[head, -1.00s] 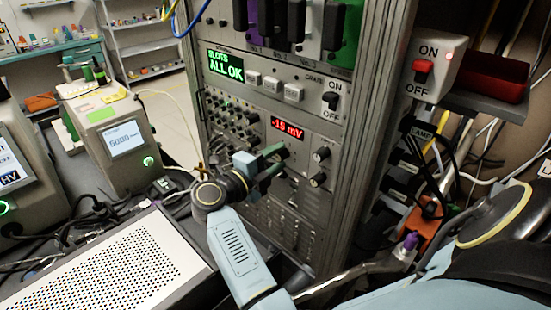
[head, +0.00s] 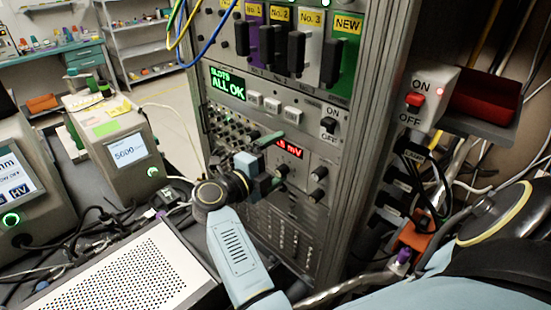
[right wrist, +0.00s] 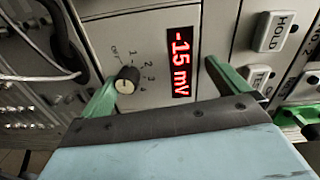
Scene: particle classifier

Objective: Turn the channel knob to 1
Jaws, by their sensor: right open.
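My right gripper (right wrist: 158,76) is open with green fingers spread in front of the panel. The knob is near the left finger's tip in the wrist view, apart from the right finger, and nothing is held. In the head view my right gripper (head: 272,160) faces the panel, and a dark knob (head: 281,171) shows by its fingers. My left gripper is not in view.
A red mV display (right wrist: 180,62) is beside the knob; a finger partly covers it in the head view. HOLD (right wrist: 275,31) and other buttons lie further right in the wrist view. Cables (right wrist: 40,62) hang near the left finger.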

